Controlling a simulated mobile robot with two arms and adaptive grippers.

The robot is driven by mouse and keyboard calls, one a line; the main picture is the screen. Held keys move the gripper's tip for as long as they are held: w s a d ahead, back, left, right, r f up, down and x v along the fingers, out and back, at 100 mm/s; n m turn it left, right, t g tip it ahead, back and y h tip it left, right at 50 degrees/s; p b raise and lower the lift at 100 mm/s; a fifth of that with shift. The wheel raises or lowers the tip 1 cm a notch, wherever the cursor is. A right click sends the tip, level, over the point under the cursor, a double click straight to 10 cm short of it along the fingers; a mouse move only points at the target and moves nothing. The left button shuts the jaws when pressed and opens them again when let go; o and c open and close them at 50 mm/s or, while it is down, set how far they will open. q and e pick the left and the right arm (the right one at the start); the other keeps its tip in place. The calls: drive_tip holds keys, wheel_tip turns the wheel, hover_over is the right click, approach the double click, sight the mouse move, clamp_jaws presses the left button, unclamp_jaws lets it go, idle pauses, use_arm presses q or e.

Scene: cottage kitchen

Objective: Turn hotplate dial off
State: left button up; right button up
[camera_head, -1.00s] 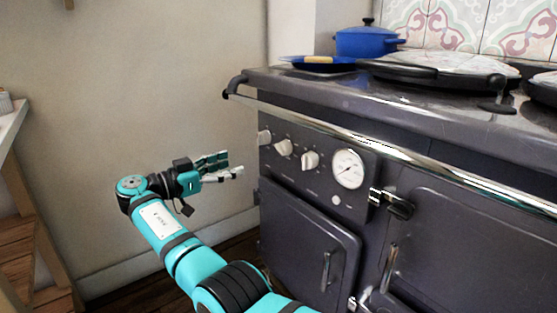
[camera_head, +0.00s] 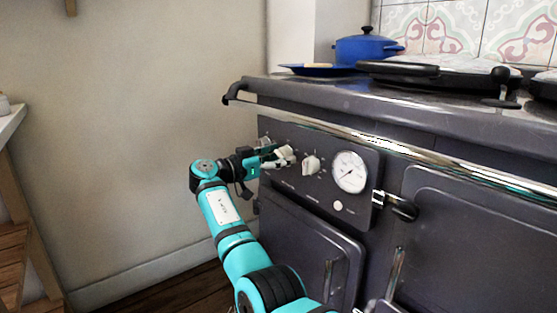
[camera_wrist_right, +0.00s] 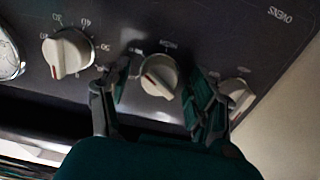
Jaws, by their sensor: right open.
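The stove's dark control panel carries three cream dials in a row. The middle dial (camera_head: 286,153) is at my right gripper (camera_head: 279,157), which reaches in from the left. In the wrist view the middle dial (camera_wrist_right: 158,76), with a red mark on its grip, lies between the fingertips of my open right gripper (camera_wrist_right: 161,82). I cannot tell whether either finger touches it. A numbered dial (camera_wrist_right: 67,53) is to its left there, and the third dial (camera_wrist_right: 238,94) is to its right, partly behind a finger. My left gripper is out of view.
A round gauge (camera_head: 349,172) sits right of the dials. A chrome rail (camera_head: 400,150) runs along the stove front above the panel. Oven doors (camera_head: 309,240) are below. A blue pot (camera_head: 366,46) and a blue pan (camera_head: 319,70) are on top.

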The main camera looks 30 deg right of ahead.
drive_tip(key=c, duration=1.1)
drive_tip(key=shift+c, duration=0.3)
